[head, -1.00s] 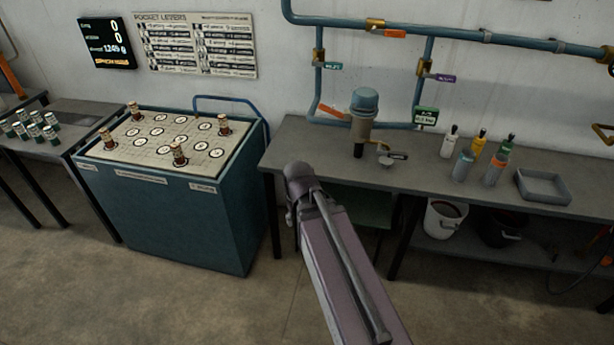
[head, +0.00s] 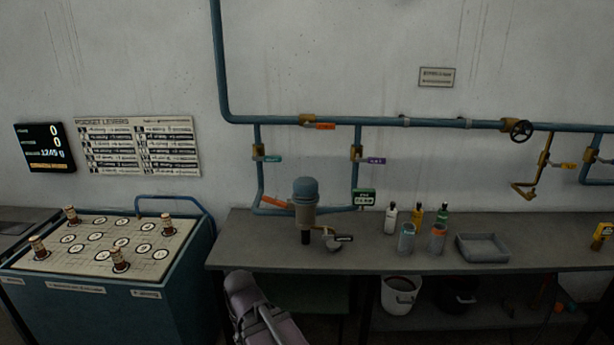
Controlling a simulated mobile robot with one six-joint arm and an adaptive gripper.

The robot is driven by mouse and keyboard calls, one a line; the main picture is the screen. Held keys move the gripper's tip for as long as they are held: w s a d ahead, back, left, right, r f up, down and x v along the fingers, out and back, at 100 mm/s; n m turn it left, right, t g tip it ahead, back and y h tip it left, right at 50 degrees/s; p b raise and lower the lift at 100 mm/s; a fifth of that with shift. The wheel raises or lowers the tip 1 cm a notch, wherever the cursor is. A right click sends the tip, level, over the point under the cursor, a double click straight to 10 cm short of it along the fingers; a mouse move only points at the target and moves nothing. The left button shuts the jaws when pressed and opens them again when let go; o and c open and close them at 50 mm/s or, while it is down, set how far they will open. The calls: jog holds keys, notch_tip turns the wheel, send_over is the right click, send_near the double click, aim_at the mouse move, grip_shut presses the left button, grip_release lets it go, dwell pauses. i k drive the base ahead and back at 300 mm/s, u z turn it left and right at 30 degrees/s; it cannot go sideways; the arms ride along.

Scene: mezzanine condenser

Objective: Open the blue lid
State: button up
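The blue lid (head: 305,189) is a domed cap on top of a beige cylindrical vessel (head: 304,214). The vessel stands upright on the grey bench in the head view, with a dark outlet below and a small round part with a dark handle at its right. The lid sits on the vessel and appears closed. My arm shows at the bottom, left of centre, in front of the bench and below the vessel, apart from it. My gripper's fingers cannot be made out.
Blue pipes (head: 420,121) with brass valves run along the wall behind the bench (head: 400,257). Several bottles (head: 417,216) and a grey tray (head: 482,247) stand right of the vessel. A teal cabinet (head: 110,300) with pegs is at left. A white bucket (head: 400,297) sits below.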

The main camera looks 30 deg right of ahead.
aim_at(305, 189)
jog(key=k, duration=1.25)
jog(key=z, duration=0.75)
jog(key=i, duration=2.1)
jog(key=u, duration=0.75)
